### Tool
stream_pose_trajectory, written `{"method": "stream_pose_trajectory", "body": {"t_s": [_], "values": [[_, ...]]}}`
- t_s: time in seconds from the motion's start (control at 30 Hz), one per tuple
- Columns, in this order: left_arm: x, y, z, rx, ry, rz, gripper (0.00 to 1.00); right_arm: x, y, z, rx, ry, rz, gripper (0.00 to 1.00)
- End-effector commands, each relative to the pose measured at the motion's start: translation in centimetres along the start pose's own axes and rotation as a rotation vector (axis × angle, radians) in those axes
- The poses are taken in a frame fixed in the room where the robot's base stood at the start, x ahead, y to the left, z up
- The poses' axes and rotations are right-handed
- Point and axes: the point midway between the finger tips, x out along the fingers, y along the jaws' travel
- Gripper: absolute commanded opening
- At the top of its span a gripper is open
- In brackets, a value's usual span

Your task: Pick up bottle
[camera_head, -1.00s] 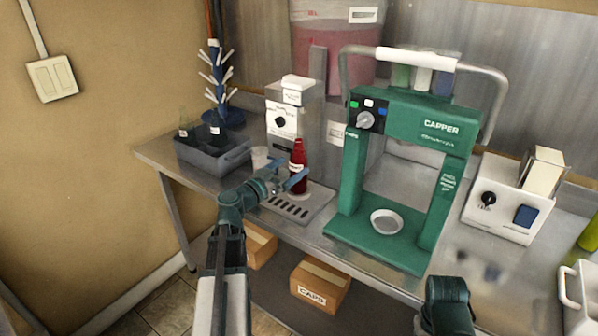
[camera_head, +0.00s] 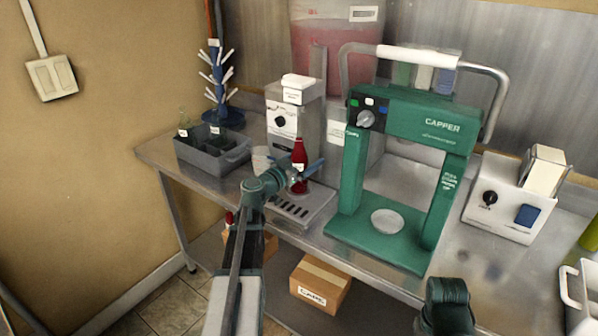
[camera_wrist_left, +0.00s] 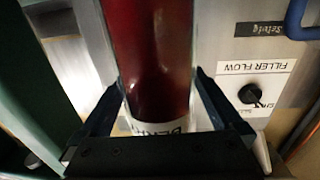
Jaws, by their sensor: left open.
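A red-filled bottle (camera_head: 300,152) stands upright on the drip tray (camera_head: 318,204) of the filler (camera_head: 297,98). My left gripper (camera_head: 306,172) is at the bottle, with a blue finger showing on its right side. In the left wrist view the bottle (camera_wrist_left: 150,50) stands between the two open dark fingers of the left gripper (camera_wrist_left: 155,110), with gaps beside it. Its white label is partly hidden by the gripper body. My arm hides part of the bottle's lower half in the head view. Part of my right arm shows at the bottom right; its fingers are out of view.
A green capper (camera_head: 412,122) stands close to the right of the bottle. A grey crate (camera_head: 212,150) with bottles and a blue drying rack (camera_head: 222,112) stand at the left. A white box-shaped device (camera_head: 505,200) is at the right. A caps carton (camera_head: 320,282) is below the counter.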

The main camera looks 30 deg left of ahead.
Motion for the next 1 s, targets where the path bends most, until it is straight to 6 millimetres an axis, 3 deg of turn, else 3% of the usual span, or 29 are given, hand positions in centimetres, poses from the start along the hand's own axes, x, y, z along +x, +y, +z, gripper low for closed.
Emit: {"method": "stream_pose_trajectory", "body": {"t_s": [0.13,0.67,1.0], "values": [[-0.09,0.02,0.00,0.000,0.000,0.000,0.96,0.00,0.00,0.00,0.000,0.000,0.000,0.50],[-0.12,0.01,0.00,0.000,0.000,0.000,0.01,0.00,0.00,0.00,0.000,0.000,0.000,0.50],[-0.12,0.01,-0.03,-0.001,0.001,0.000,0.00,-0.02,0.00,0.00,0.000,0.000,0.000,0.50]]}}
